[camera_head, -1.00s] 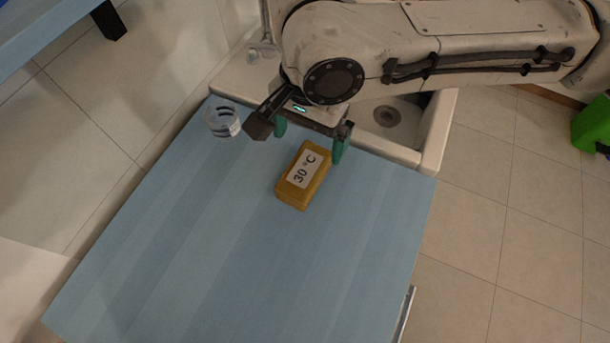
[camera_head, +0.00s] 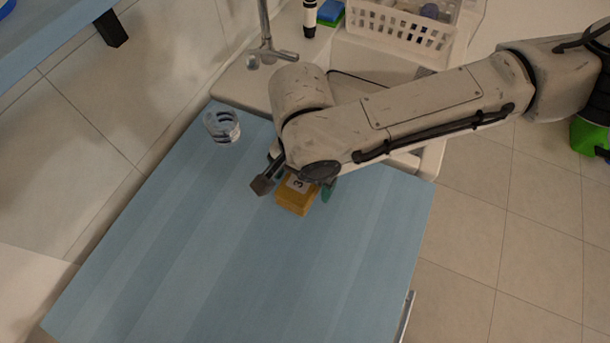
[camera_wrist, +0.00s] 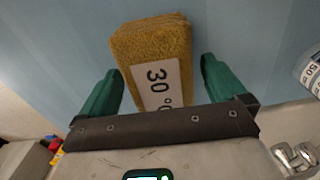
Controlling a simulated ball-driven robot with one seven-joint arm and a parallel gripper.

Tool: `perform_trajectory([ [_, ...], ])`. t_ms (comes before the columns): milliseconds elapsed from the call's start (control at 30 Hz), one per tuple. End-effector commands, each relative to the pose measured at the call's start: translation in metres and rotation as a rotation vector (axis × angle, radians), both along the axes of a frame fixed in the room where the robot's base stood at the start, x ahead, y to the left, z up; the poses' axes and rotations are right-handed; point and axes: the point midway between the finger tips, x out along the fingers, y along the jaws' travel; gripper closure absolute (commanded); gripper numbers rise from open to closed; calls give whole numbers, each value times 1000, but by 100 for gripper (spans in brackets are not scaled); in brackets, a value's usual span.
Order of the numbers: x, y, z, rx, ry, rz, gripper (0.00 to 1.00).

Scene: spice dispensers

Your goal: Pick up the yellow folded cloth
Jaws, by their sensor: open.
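The yellow folded cloth (camera_head: 294,201) lies on the blue table, with a white label reading "30 °C", partly cut off by my gripper. In the head view my arm covers its far end. My gripper (camera_head: 305,183) is right over it, with one green finger showing at its right side. In the wrist view the cloth (camera_wrist: 152,62) reaches between the two green fingers of my gripper (camera_wrist: 159,88). The fingers stand apart, one on each side, with a gap showing on both sides. My gripper is open and holds nothing.
A clear ring-marked glass (camera_head: 222,126) stands on the table (camera_head: 210,250) at the left edge. Behind the table are a sink with a tap (camera_head: 268,50) and a white basket (camera_head: 400,28). The front of the table is clear.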

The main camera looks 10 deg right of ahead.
Motion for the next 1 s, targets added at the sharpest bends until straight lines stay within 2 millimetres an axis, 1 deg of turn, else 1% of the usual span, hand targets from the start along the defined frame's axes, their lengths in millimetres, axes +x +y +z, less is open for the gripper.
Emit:
perform_trajectory([
  [167, 0, 0, 0, 0, 0, 0, 2],
  [200, 0, 0, 0, 0, 0, 0, 4],
  [800, 0, 0, 0, 0, 0, -1, 60],
  [1000, 0, 0, 0, 0, 0, -1, 61],
])
